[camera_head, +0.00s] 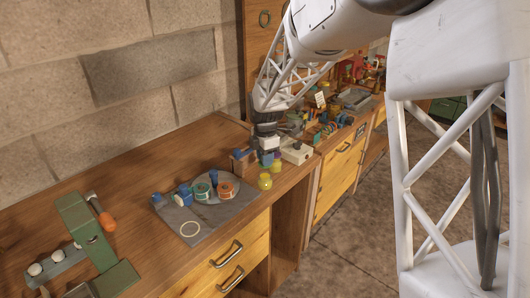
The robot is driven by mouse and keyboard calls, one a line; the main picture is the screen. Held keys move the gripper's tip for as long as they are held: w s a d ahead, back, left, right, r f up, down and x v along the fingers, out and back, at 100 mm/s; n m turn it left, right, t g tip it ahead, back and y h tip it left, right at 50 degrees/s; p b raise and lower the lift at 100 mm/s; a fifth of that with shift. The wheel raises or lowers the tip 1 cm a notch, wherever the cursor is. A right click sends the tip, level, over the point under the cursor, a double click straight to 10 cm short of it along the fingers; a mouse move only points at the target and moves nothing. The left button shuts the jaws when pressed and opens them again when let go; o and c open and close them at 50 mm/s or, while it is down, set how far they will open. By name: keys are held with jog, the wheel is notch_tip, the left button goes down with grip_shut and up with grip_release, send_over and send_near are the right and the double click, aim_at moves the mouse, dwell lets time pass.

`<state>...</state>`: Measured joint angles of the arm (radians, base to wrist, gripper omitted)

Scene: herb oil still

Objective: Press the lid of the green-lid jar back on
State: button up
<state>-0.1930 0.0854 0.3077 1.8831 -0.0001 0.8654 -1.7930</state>
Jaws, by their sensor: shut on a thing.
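My gripper (267,148) points down at the back right of the workbench, near its right end. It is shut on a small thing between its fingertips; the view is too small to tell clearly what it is. A small blue piece (267,159) shows right below the fingers, and a small yellow-green piece (276,165) is beside it. A yellow-green jar-like thing (265,182) stands in front of the gripper near the bench edge. A teal-green round thing (202,190) lies on a grey disc (214,200). I cannot tell for sure which one is the green-lid jar.
An orange round thing (225,190) and blue pieces (184,190) are around the grey mat (178,221), with a pale ring (190,229) on it. A green metal stand (88,238) and an orange-handled tool (102,214) are at left. A white box (297,152) is right of the gripper.

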jog(key=shift+f, duration=1.3)
jog(key=shift+f, duration=0.2)
dwell(1.8)
jog(key=o, duration=1.5)
jog(key=shift+c, duration=0.2)
jog(key=shift+r, duration=0.1)
jog(key=shift+r, duration=3.4)
jog(key=shift+c, duration=0.2)
grip_shut()
